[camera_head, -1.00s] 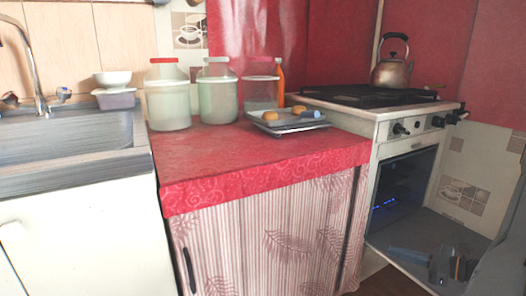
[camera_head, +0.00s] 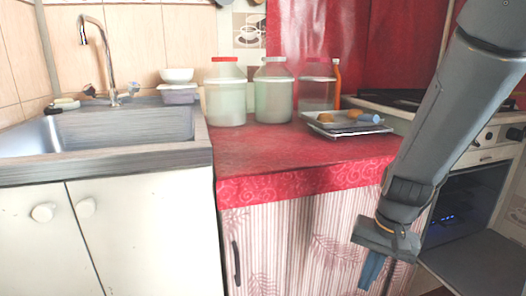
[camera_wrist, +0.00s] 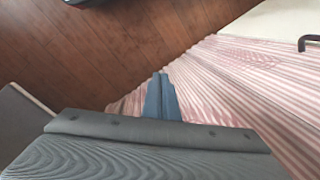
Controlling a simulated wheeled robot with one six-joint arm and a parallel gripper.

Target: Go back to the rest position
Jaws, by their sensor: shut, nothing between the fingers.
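My gripper (camera_head: 374,272) hangs at the lower right of the head view, pointing down in front of the striped curtain below the red counter. Its blue fingers are together with nothing between them. In the wrist view the shut fingers (camera_wrist: 162,98) point out over the wooden floor beside the curtain. My grey arm crosses the right side of the head view and hides part of the stove.
The red counter (camera_head: 270,150) holds several jars and a tray (camera_head: 345,129) with food. A sink (camera_head: 100,130) is at left. The oven (camera_head: 462,215) stands open at right, its door (camera_head: 480,262) lowered. Wooden floor (camera_wrist: 130,45) is clear beside the curtain (camera_wrist: 230,75).

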